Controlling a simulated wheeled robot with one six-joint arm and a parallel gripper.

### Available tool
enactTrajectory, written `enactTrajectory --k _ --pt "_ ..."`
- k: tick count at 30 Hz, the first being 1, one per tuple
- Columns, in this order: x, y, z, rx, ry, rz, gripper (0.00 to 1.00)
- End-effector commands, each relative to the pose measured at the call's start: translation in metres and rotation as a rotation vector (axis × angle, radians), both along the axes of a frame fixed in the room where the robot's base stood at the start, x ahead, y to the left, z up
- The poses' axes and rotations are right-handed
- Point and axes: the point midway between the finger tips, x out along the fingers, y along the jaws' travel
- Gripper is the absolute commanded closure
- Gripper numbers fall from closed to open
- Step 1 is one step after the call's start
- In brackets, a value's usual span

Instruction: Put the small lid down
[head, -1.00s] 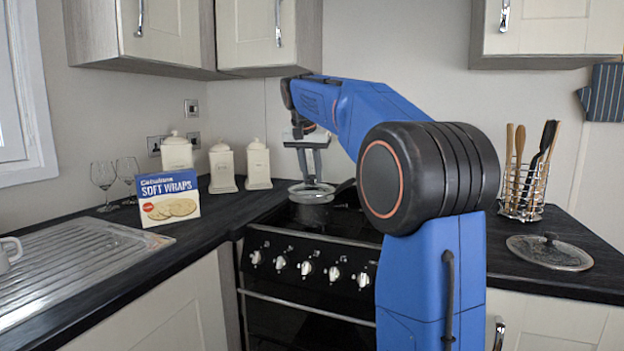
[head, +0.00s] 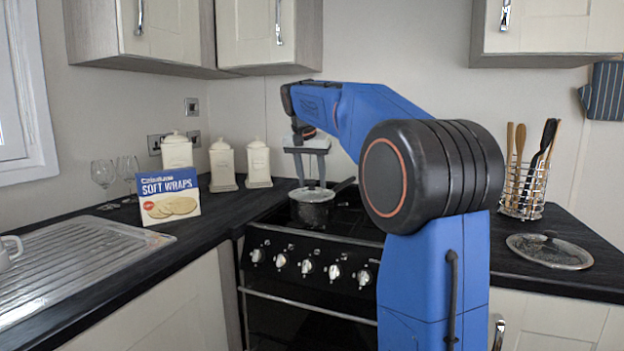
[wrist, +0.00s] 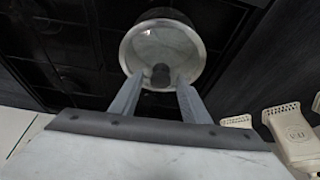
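The small lid (head: 312,194) is a round glass lid with a dark knob. It lies on the small saucepan (head: 313,213) on the stove, and looks level. In the wrist view the lid (wrist: 163,45) fills the pan's rim, with its dark knob between my fingertips. My gripper (head: 312,181) is above the lid, pointing down. In the wrist view my gripper (wrist: 159,82) has its fingers apart, with a gap on each side of the knob. The far details of the pan are partly hidden by my arm.
A larger glass lid (head: 549,251) lies on the right counter, near a utensil rack (head: 524,190). White canisters (head: 258,164), a Soft Wraps box (head: 168,197) and wine glasses (head: 103,175) stand left of the stove (head: 310,265). Cupboards hang above.

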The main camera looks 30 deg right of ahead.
Motion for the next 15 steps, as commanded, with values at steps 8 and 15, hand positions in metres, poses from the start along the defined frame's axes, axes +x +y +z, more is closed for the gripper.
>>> enactTrajectory --k 8,15 --pt "-0.001 0.001 0.011 0.000 -0.001 0.000 0.58" --pt "-0.011 0.013 0.050 -0.001 -0.003 0.001 0.58"
